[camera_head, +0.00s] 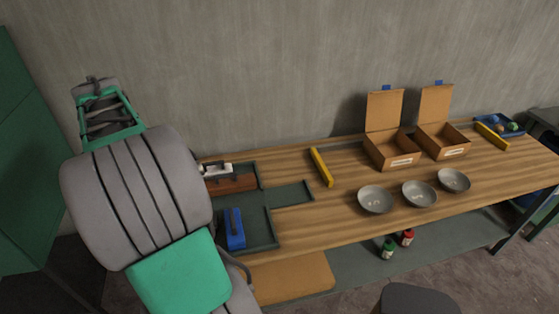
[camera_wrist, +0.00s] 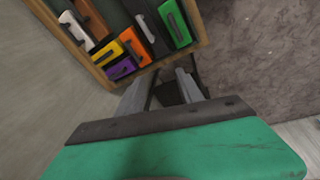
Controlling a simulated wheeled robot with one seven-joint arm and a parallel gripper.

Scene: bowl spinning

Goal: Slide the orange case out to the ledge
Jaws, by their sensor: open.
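The orange case (camera_wrist: 137,50) is in the wrist view, in a wood-edged tray or shelf. It stands between a yellow case (camera_wrist: 107,53) and a black case (camera_wrist: 151,34), with a purple case (camera_wrist: 121,70) by its lower end. My gripper (camera_wrist: 166,88) is open and empty, below and a little right of the orange case in the picture, apart from it. In the head view my arm blocks the left side, and I see neither the orange case nor my gripper there. I cannot tell which edge is the ledge.
A green case (camera_wrist: 176,22) and a white case (camera_wrist: 75,27) share the wood-edged holder (camera_wrist: 98,76). In the head view, a blue case (camera_head: 235,228) lies in a green tray (camera_head: 261,243) on the wooden bench (camera_head: 340,215). Bowls (camera_head: 375,199) and open boxes (camera_head: 391,152) stand farther right.

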